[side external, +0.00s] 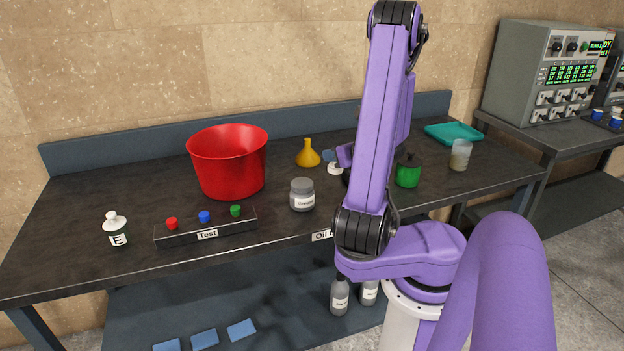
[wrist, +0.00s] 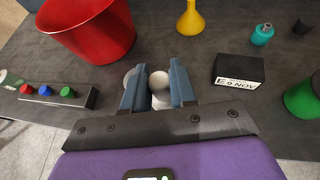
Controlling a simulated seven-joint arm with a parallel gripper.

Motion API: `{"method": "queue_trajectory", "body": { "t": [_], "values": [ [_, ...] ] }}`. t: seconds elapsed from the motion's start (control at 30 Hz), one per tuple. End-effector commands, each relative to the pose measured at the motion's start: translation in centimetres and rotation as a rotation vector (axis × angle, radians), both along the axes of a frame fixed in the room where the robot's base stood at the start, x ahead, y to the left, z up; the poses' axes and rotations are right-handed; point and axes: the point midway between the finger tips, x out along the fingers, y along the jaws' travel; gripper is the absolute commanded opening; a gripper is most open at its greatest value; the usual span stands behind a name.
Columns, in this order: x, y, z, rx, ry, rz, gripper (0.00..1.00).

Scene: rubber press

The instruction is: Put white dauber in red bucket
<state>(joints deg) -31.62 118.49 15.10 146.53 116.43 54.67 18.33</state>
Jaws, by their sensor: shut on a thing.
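The red bucket (side external: 228,172) stands open-topped at the back left of the dark bench. It is also at the upper left of the wrist view (wrist: 90,32). My gripper (wrist: 160,82) is shut on the white dauber (wrist: 159,84), whose rounded pale top shows between the two blue fingers. In the side view my gripper (side external: 336,158) is partly hidden behind my arm, right of the bucket. A bit of the white dauber (side external: 335,169) shows beneath the fingers. I cannot tell whether it touches the bench.
A yellow funnel (side external: 308,154) and grey jar (side external: 302,194) stand between gripper and bucket. A button box (side external: 207,231) and white E-labelled bottle (side external: 116,231) are at front left. A green can (side external: 408,171), clear beaker (side external: 460,155) and black box (wrist: 239,70) lie right.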

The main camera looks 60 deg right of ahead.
Motion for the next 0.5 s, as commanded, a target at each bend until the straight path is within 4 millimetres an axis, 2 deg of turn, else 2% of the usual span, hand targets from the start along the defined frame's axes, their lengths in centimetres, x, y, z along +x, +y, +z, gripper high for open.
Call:
{"method": "queue_trajectory", "body": {
  "t": [0.17, 0.3, 0.4, 0.5],
  "values": [
    [4.1, 3.0, 0.7, -0.003, -0.003, 0.159, 0.00],
    [8.9, 7.9, 1.7, -0.003, -0.006, 0.365, 0.00],
    [11.8, 11.9, 2.3, -0.003, -0.006, 0.513, 0.00],
    [13.8, 15.9, 2.9, -0.002, -0.005, 0.640, 0.00]
  ]
}}
